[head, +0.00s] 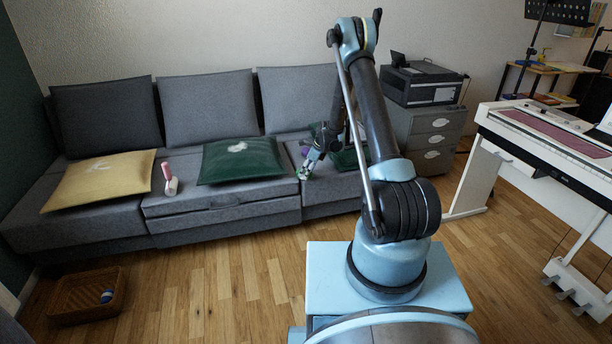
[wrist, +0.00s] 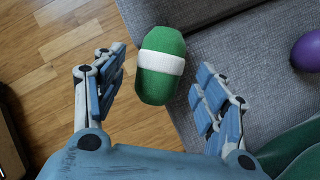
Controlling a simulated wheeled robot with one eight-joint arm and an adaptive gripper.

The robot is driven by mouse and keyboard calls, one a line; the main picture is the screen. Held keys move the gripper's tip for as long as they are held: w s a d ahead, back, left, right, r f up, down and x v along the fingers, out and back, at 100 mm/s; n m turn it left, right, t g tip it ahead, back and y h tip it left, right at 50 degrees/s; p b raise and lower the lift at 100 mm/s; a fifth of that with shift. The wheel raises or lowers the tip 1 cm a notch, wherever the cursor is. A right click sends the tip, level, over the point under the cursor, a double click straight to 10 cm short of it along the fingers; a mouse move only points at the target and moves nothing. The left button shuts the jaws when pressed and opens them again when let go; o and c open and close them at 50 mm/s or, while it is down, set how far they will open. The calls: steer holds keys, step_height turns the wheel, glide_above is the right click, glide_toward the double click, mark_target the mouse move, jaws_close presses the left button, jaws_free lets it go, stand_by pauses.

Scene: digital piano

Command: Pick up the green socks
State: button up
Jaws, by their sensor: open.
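The green socks (wrist: 160,82) are a rolled green bundle with a white band around the middle. In the wrist view they lie between the two fingers of my gripper (wrist: 160,90), close to the edge of the grey sofa seat. The fingers are spread, with a gap between each of them and the socks. In the head view the socks (head: 304,175) show only as a small green spot below my gripper (head: 309,164), at the front edge of the sofa's right seat. My arm hides part of the sofa there.
The grey sofa (head: 220,217) carries a yellow cushion (head: 100,179), a green cushion (head: 240,160) and a pink-and-white roller (head: 169,180). A purple ball (wrist: 307,51) lies right of the socks. A wicker basket (head: 70,300) stands on the wooden floor. A piano (head: 545,150) stands at right.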

steer(key=v, duration=0.9)
steer(key=shift+r, duration=0.3)
steer(key=shift+d, duration=0.15)
steer(key=o, duration=0.7)
steer(key=w+a+r+n+g+h, duration=0.15)
steer(key=a+r+n+h, duration=0.3)
steer(key=n, duration=1.35)
steer(key=f, duration=1.5)
steer(key=shift+s+a+f, duration=0.15)
steer(key=shift+a+f, duration=0.1)
steer(key=shift+a, duration=0.05)
